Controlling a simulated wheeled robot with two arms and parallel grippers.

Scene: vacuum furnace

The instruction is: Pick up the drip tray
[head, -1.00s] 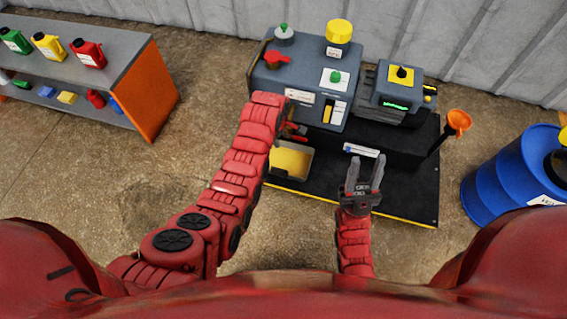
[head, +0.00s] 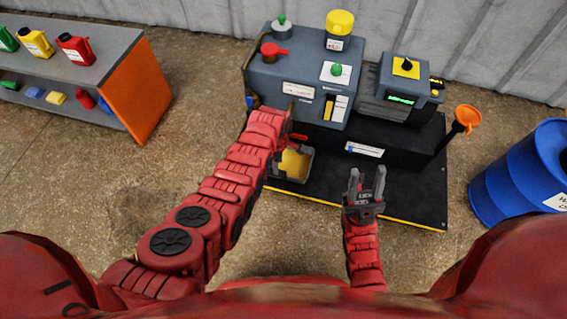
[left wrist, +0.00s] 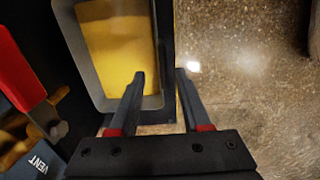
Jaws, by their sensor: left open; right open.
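The drip tray, a grey tray with yellow liquid or lining inside, sits low at the machine's front left; its rim (head: 310,161) shows in the head view, partly behind my left arm. In the left wrist view the tray's rim (left wrist: 77,45) fills the upper left. My left gripper (left wrist: 160,76) is open, one finger over the tray's inside and the other outside its right wall. Whether either finger touches the wall, I cannot tell. In the head view its fingers are mostly hidden. My right gripper (head: 366,180) is open and empty, above the black platform.
The grey machine (head: 300,75) stands on a black platform (head: 415,195) with a yellow edge. A red lever (left wrist: 22,70) is close left of my left gripper. Floor before the platform is clear.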

